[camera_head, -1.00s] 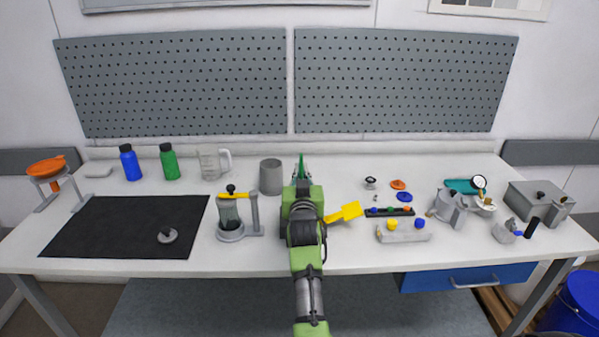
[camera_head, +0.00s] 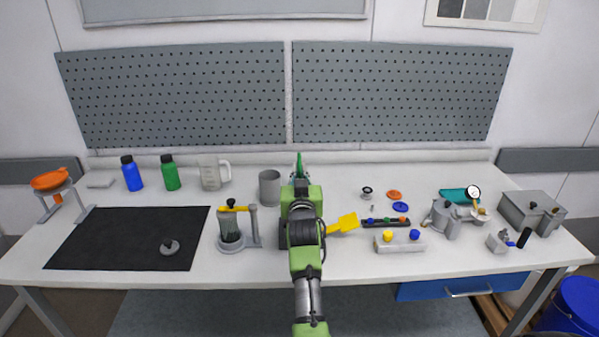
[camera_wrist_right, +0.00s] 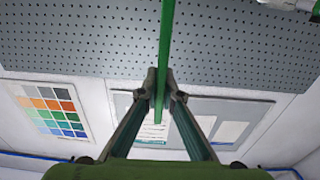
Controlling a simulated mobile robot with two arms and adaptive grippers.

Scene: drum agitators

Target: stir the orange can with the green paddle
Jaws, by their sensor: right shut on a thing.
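My right gripper (camera_head: 301,183) is over the middle of the bench, with my green arm reaching in from the bottom. It is shut on the green paddle (camera_head: 298,163), whose tip shows just above the gripper. In the right wrist view, the two fingers (camera_wrist_right: 161,88) close on a long green bar, the paddle (camera_wrist_right: 166,40), which runs up out of the picture. I see no can that is clearly orange; the area behind my gripper is hidden. A grey can (camera_head: 269,188) stands just left of the gripper. My left gripper is not in view.
A press-like device (camera_head: 231,230) with a yellow handle stands left of my arm. A yellow scoop (camera_head: 344,223) and a grey block (camera_head: 400,243) with knobs lie to the right. An orange bowl (camera_head: 49,179) sits on a stand at far left. The black mat (camera_head: 110,235) is mostly bare.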

